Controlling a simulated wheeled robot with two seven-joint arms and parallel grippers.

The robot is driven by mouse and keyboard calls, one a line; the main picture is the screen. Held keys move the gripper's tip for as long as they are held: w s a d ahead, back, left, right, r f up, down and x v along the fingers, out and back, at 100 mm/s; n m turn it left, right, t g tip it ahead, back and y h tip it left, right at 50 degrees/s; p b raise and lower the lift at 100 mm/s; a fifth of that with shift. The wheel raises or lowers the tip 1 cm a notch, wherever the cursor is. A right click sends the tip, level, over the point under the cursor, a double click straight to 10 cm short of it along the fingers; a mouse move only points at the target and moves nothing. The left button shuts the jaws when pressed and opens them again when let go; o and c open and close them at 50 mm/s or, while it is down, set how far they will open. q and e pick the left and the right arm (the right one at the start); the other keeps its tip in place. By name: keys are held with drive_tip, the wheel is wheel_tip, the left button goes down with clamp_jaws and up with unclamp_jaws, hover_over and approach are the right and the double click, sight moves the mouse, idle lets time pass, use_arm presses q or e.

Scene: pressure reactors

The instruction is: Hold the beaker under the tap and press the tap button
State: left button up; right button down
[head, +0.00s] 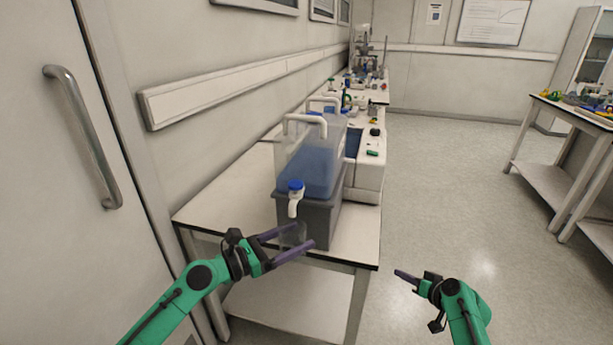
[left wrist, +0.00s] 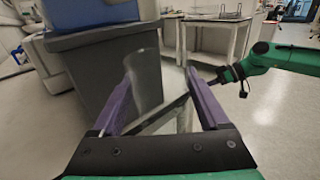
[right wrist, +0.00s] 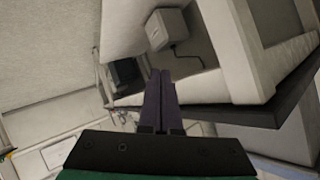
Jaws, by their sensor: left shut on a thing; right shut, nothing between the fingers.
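A clear beaker (head: 292,236) is between the purple fingers of my left gripper (head: 298,234), which is shut on it. It sits just below the white tap (head: 294,207). The blue tap button (head: 296,186) is on top of the tap, at the front of a clear tank of blue liquid (head: 312,168). The left wrist view shows the see-through beaker (left wrist: 146,82) between the fingers, its outline faint. My right gripper (head: 400,274) is shut and empty, low over the floor to the right of the table. Its closed fingers also show in the right wrist view (right wrist: 160,76).
The tank rests on a grey stand (head: 326,218) on a white table (head: 358,238). A white device (head: 367,172) and several small items stand behind it. A door with a handle (head: 85,135) is at the left. The floor at the right is clear up to another table (head: 570,105).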

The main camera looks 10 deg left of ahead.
drive_tip(key=w+a+r+n+g+y, duration=0.1)
drive_tip(key=a+r+n+y, duration=0.3)
drive_tip(key=r, duration=0.9)
drive_tip(key=w+a+r+n+y, duration=0.1)
drive_tip(key=a+r+n+y, duration=0.3)
drive_tip(key=r, duration=0.9)
drive_tip(key=s+a+r+n+g, duration=0.4)
drive_tip(key=s+r, duration=0.1)
drive_tip(key=r, duration=0.2)
drive_tip(key=s+a+r+n+g, duration=0.4)
drive_tip(key=s+a+r, duration=0.1)
drive_tip(key=r, duration=0.3)
drive_tip(key=shift+s, duration=0.6)
